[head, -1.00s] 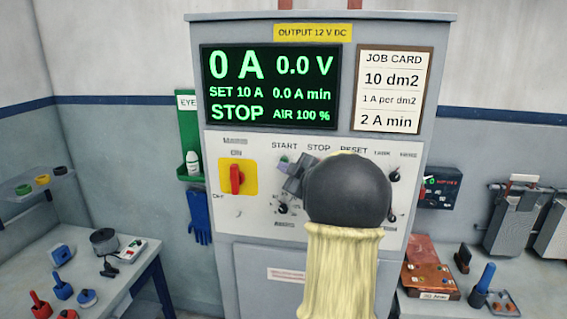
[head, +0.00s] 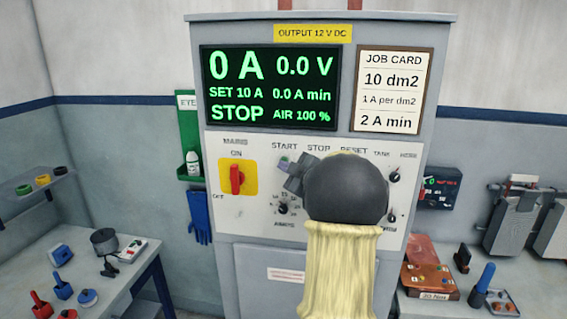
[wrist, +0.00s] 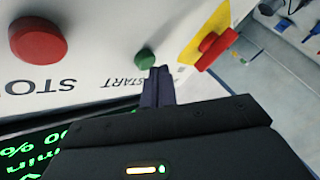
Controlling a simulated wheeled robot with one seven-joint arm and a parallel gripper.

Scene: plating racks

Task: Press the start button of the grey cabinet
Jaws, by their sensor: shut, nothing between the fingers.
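The grey cabinet (head: 228,27) stands straight ahead. Its green start button (wrist: 146,59) shows in the wrist view, above the printed word START. In the head view the button (head: 283,160) is partly covered by my gripper. My gripper (wrist: 158,76) is shut and empty, its dark fingertips close to the button's lower right edge in the wrist view. I cannot tell whether they touch it. In the head view my gripper (head: 287,168) is just below the START label. The display (head: 270,87) reads 0 A, 0.0 V and STOP.
The red stop button (wrist: 38,39) is left of the start button in the wrist view. The red mains switch (head: 236,179) on its yellow plate is on the other side. A left bench (head: 75,281) and a right bench (head: 440,305) flank the cabinet.

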